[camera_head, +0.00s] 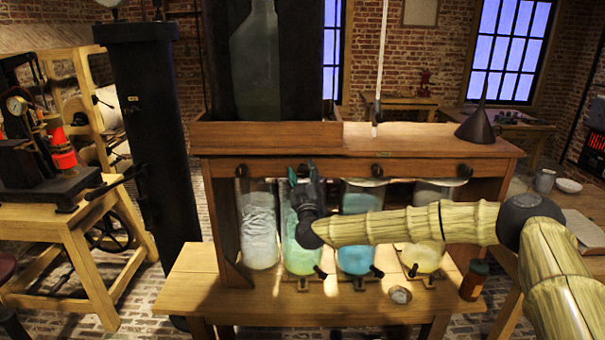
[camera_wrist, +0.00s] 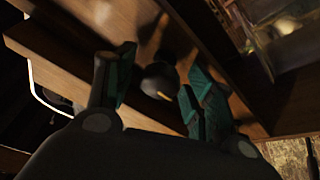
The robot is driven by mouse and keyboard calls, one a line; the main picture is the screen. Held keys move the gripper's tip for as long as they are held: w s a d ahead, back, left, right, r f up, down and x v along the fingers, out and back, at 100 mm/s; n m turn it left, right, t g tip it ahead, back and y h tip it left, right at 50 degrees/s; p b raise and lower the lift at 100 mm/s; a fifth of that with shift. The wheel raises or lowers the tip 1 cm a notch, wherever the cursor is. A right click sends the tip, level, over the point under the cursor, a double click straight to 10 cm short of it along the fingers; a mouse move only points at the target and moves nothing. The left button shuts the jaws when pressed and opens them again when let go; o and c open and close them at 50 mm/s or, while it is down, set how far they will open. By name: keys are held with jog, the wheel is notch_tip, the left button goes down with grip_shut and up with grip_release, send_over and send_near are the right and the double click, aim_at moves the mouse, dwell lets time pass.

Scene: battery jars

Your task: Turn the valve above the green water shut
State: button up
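The jar of green water (camera_head: 300,240) is the second from the left in the wooden stand, partly covered by my arm. My gripper (camera_head: 303,174) is raised in front of the rail above this jar and hides the valve there in the head view. In the wrist view, a round black valve knob (camera_wrist: 159,79) with a small yellow mark shows between the teal pads of my gripper (camera_wrist: 158,88). The fingers are open, one on each side of the knob, with visible gaps. Whether the knob is within fingertip depth I cannot tell.
Similar black knobs sit on the rail (camera_head: 340,170) above the clear jar (camera_head: 259,235), the blue jar (camera_head: 356,255) and the yellow jar (camera_head: 424,257). Small black taps stand below. A brown bottle (camera_head: 474,280) and a small round dish (camera_head: 400,295) are on the bench front.

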jog(key=c, duration=0.9)
